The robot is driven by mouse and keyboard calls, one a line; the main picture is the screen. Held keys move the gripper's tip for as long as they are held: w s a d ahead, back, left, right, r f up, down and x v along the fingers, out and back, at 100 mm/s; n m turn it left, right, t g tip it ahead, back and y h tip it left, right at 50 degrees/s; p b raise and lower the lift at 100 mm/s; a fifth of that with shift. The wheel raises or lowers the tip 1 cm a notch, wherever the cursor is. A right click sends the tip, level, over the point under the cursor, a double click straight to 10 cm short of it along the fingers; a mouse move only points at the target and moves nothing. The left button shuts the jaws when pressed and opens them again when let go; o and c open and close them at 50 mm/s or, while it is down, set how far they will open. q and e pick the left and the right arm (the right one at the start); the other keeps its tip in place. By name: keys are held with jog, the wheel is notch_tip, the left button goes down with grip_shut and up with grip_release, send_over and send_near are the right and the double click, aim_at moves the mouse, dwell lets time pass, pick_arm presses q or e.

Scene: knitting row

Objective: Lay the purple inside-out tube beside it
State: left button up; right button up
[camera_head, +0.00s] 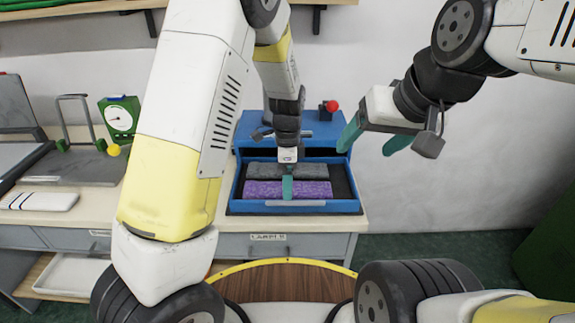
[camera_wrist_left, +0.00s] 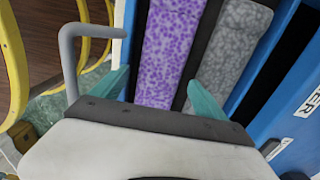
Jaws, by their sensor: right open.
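The purple speckled tube (camera_head: 255,188) lies flat in the front of the open blue drawer or tray (camera_head: 228,208), alongside a grey speckled tube (camera_head: 265,170) behind it. Both also show in the left wrist view, the purple tube (camera_wrist_left: 171,52) left of the grey one (camera_wrist_left: 230,47), with a dark strip between them. My left gripper (camera_head: 287,187) is down at the purple tube. In the left wrist view its teal fingers (camera_wrist_left: 158,78) are apart on either side of that tube; whether they press on it I cannot tell. My right gripper (camera_head: 369,147) is open and empty, raised right of the blue unit.
A red knob (camera_head: 332,106) tops the blue unit (camera_head: 315,130). A grey bent handle (camera_wrist_left: 72,55) shows close to my left gripper. Air at right is clear.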

pick_arm(q)
notch_tip(320, 180, up, 13)
jog(key=s+a+r+n+t+h, duration=0.1)
jog(key=s+a+r+n+t, duration=0.2)
jog(key=s+a+r+n, duration=0.2)
jog(key=s+a+r+n+t+h, duration=0.1)
jog(key=s+a+r+n+t, duration=0.2)
jog(key=s+a+r+n, duration=0.3)
jog(key=s+a+n, duration=0.3)
jog(key=s+n, duration=0.3)
jog(key=s, duration=0.2)
jog(key=shift+s+r, duration=0.3)
